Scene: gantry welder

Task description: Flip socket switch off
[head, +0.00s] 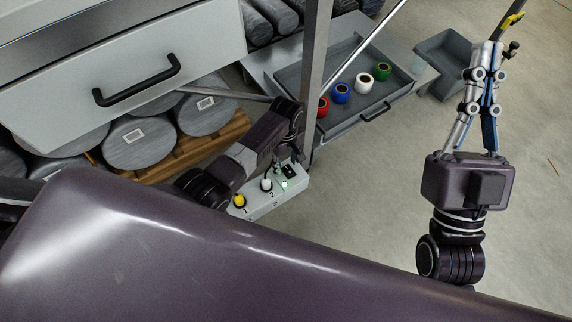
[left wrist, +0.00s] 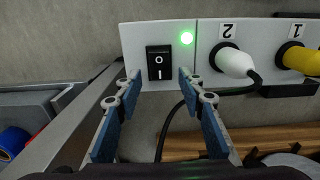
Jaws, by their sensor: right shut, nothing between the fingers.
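The socket box (head: 268,203) is a pale strip on the floor side of the shelving, with a lit green lamp. In the left wrist view its black rocker switch (left wrist: 159,62), marked O above and I below, sits beside the glowing green lamp (left wrist: 186,38). I cannot tell which side of the rocker is pressed in. My left gripper (left wrist: 157,76) is open and empty, its fingertips framing the lower part of the switch; in the head view my arm partly hides it. My right gripper (head: 487,50) is shut and empty, far off to the right.
A white plug (left wrist: 234,61) sits in socket 2 and a yellow plug (left wrist: 298,58) in socket 1. A grey drawer (head: 345,122) with coloured rolls stands behind the box, beside a metal post (head: 318,70). Grey cylinders (head: 140,140) lie on a wooden pallet.

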